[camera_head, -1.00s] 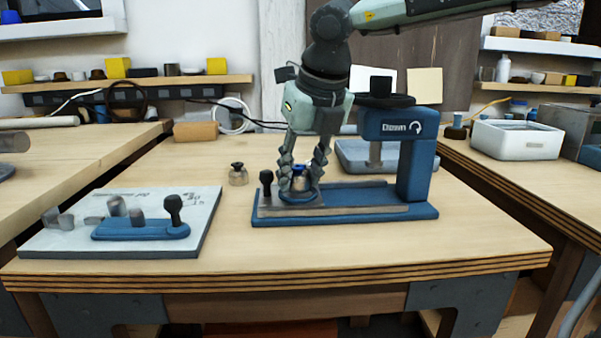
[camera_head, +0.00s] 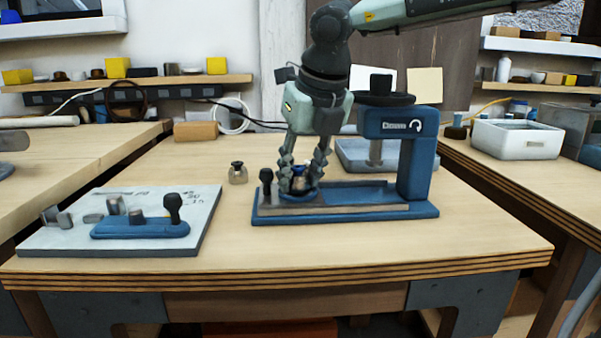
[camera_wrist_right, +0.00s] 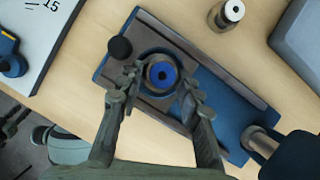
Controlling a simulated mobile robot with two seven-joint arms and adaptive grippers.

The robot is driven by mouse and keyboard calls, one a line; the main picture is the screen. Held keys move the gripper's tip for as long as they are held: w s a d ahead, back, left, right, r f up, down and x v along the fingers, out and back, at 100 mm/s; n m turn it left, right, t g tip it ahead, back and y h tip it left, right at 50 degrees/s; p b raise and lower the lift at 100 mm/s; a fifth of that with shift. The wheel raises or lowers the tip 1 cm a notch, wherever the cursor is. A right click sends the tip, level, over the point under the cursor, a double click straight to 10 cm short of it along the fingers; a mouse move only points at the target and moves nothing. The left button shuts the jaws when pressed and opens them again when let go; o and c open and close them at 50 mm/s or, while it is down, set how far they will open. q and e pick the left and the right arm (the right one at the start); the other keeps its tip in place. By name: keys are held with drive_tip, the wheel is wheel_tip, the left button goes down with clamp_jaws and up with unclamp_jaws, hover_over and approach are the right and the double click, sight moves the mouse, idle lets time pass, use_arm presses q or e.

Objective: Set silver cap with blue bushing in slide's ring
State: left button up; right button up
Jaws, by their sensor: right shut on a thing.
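The silver cap with the blue bushing (camera_head: 299,182) is between the fingers of my right gripper (camera_head: 302,180), which is shut on it. In the right wrist view the blue bushing (camera_wrist_right: 162,73) faces up, inside the round blue ring of the slide (camera_wrist_right: 144,66). My right gripper's fingertips (camera_wrist_right: 158,88) are on either side of the cap. In the head view the ring (camera_head: 299,197) sits around the cap's lower part; the fingers partly hide this. Whether the cap is fully seated I cannot tell. My left gripper is not in view.
The slide belongs to a blue press (camera_head: 418,170), whose column stands to the right. A black knob (camera_head: 266,178) is left of the ring. A white board (camera_head: 70,225) with a blue fixture lies at left.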

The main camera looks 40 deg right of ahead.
drive_tip(key=shift+f, duration=0.1)
drive_tip(key=o, duration=1.3)
drive_tip(key=v, duration=1.2)
drive_tip(key=p+v, duration=0.2)
drive_tip(key=v, duration=0.1)
drive_tip(key=p+v, duration=0.1)
drive_tip(key=v, duration=0.2)
drive_tip(key=w+p+v, duration=0.1)
drive_tip(key=p+v, duration=0.1)
drive_tip(key=v, duration=0.1)
drive_tip(key=shift+w+d+r+p, duration=0.15)
drive_tip(key=shift+r+p, duration=0.05)
drive_tip(key=shift+p, duration=0.15)
